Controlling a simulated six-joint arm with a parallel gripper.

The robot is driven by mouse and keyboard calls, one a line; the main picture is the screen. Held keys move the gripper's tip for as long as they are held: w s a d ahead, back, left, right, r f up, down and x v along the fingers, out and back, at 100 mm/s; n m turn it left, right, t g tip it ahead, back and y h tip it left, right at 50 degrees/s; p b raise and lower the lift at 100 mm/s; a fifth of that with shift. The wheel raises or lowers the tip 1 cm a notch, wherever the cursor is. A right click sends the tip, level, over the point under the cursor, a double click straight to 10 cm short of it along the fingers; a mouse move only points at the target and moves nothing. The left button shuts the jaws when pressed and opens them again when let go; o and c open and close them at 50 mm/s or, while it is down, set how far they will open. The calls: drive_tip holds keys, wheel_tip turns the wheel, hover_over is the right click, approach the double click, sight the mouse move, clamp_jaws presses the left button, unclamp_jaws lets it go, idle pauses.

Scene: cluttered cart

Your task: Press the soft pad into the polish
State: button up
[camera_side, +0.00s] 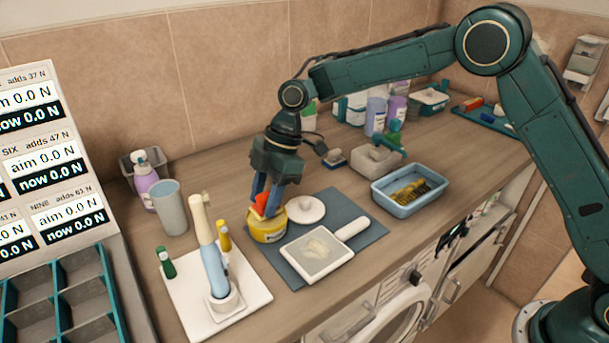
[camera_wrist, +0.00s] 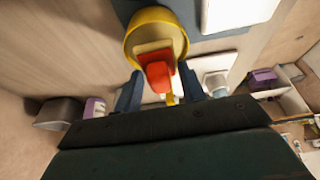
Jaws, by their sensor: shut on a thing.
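A yellow polish tin (camera_side: 268,228) stands on the dark grey mat, and its open rim also shows in the wrist view (camera_wrist: 157,17). My gripper (camera_side: 266,204) is above the tin, pointing down, with its blue fingers shut on the red-orange handle of the soft pad (camera_side: 267,206). In the wrist view the red handle (camera_wrist: 158,76) sits between my fingers, and the pad's pale face piece is within the tin's mouth. I cannot tell how firmly the pad touches the polish. A white round lid (camera_side: 305,210) lies right of the tin.
A white-framed panel with a handle (camera_side: 318,254) lies on the grey mat (camera_side: 362,214). A white tray (camera_side: 250,306) with an electric toothbrush (camera_side: 208,245) and small bottles is front left. A blue tray (camera_side: 399,205) is to the right; a grey cup (camera_side: 170,208) is left.

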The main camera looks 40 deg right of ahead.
sight(265, 193)
drive_tip(key=shift+r, duration=2.6)
drive_tip(key=shift+d, duration=0.15)
drive_tip(key=shift+d+f+m+t, duration=0.2)
drive_tip(key=shift+d+m+t, duration=0.1)
drive_tip(key=shift+d+m, duration=0.6)
drive_tip(key=s+d+f+m+t+h, duration=0.1)
drive_tip(key=s+d+m, duration=0.2)
drive_tip(key=d+m, duration=0.2)
drive_tip(key=s+d+f+m+t+h, duration=0.1)
drive_tip(key=s+d+f+m+h, duration=0.1)
drive_tip(key=d+m, duration=0.4)
drive_tip(key=s+d+f+m+t+h, duration=0.1)
drive_tip(key=d+m, duration=0.4)
drive_tip(key=d, duration=0.6)
drive_tip(key=shift+s+f+t, duration=0.2)
drive_tip(key=shift+s+f, duration=0.05)
drive_tip(key=shift+s, duration=0.45)
drive_tip(key=shift+s+f+t, duration=0.2)
drive_tip(key=shift+s+f, duration=0.05)
drive_tip(key=shift+s, duration=0.45)
